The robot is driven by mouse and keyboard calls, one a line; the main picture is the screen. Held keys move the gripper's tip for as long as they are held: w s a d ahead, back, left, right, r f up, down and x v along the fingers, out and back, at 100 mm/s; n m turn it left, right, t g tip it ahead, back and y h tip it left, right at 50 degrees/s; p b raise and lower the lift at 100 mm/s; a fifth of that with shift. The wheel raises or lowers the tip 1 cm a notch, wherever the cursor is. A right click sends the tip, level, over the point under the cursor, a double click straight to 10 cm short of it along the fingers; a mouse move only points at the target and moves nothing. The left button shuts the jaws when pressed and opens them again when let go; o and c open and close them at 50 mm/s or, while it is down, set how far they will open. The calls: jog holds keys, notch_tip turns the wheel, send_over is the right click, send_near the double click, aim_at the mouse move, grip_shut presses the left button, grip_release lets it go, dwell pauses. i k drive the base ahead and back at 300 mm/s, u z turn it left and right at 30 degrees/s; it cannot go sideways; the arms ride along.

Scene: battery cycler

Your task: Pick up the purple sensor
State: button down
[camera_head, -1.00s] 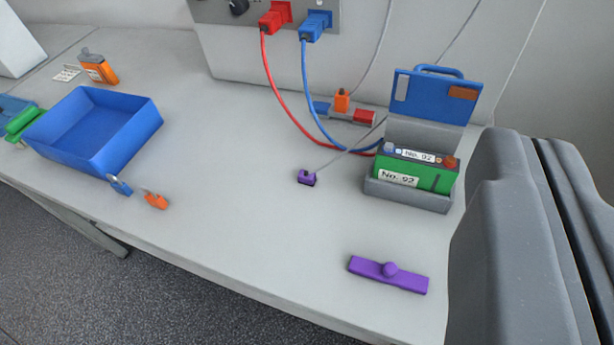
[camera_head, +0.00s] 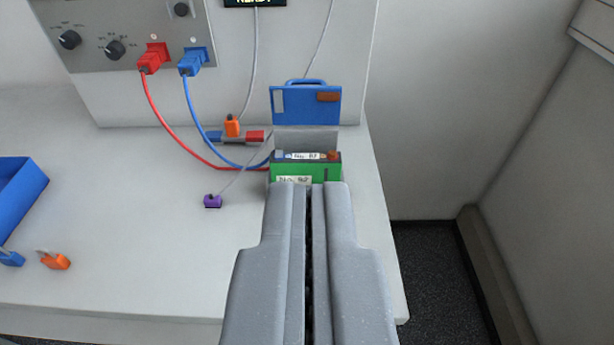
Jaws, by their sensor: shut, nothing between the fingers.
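The purple sensor (camera_head: 213,201) is a small block with a thin grey cable, lying on the light grey table left of the battery holder. My gripper (camera_head: 310,188) is shut and empty. It shows at the lower middle of the view, to the right of the sensor and apart from it. In the picture its fingertips overlap the lower front of the green battery (camera_head: 306,170); I cannot tell how far apart they are in depth.
A blue lid (camera_head: 306,106) stands open behind the battery. Red (camera_head: 150,108) and blue (camera_head: 190,106) cables run from the panel to the battery area. A blue bin (camera_head: 18,195) and an orange clip (camera_head: 56,261) lie left. The table (camera_head: 130,240) between is clear.

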aim_at(209, 201)
jog(key=k, duration=1.25)
jog(key=z, duration=0.1)
jog(key=i, duration=1.9)
jog(key=u, duration=0.7)
